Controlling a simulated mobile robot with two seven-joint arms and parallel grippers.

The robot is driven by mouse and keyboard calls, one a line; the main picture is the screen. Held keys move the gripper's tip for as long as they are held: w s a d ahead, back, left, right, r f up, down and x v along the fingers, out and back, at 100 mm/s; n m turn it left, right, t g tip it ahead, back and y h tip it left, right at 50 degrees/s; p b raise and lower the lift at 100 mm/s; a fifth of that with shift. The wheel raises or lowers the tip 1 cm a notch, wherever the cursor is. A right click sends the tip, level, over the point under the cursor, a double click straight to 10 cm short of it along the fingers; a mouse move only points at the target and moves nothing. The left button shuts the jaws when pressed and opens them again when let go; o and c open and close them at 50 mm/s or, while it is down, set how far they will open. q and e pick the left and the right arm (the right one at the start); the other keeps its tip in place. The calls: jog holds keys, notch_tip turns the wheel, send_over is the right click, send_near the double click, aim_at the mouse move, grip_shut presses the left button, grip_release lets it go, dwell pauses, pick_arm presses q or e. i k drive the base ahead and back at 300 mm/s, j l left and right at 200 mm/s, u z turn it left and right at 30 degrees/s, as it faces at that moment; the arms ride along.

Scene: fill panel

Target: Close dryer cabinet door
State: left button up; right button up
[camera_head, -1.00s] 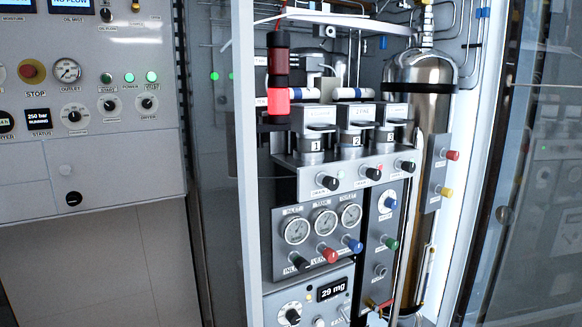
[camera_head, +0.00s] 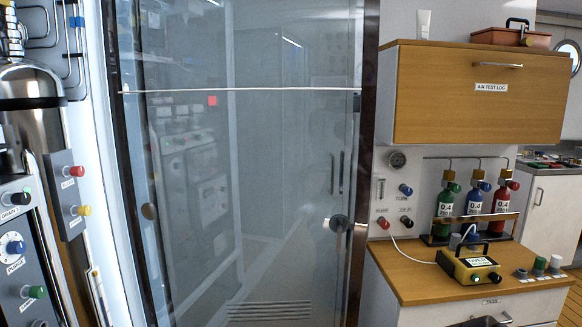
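The dryer cabinet (camera_head: 85,150) is at the left edge, with part of its metal cylinder (camera_head: 32,120) and control panel showing. Its door (camera_head: 250,200) is a dark-framed glass panel in the middle of the view. The door stands open, swung out to the right of the cabinet's white frame. A round dark knob (camera_head: 338,223) sits low near the door's right edge, with a metal strip beside it. A smaller round knob (camera_head: 149,211) shows near the left edge. Neither of my grippers is in view.
Right of the door is a wooden wall cabinet (camera_head: 480,95) labelled AIR TEST LOG. Below it, a wooden counter (camera_head: 420,275) carries small green, blue and red bottles (camera_head: 473,205) and a yellow meter (camera_head: 468,265). A red case (camera_head: 500,37) sits on top.

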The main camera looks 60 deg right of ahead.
aim_at(372, 8)
jog(key=k+l, duration=0.25)
jog(key=l, duration=0.2)
jog(key=k+l, duration=0.25)
jog(key=l, duration=0.2)
jog(key=k+l+u, duration=0.1)
jog(key=l, duration=0.35)
jog(key=k+l, duration=0.6)
jog(key=l, duration=0.25)
jog(key=k+l+u, duration=0.1)
jog(key=k+l, duration=0.2)
jog(key=l, duration=0.1)
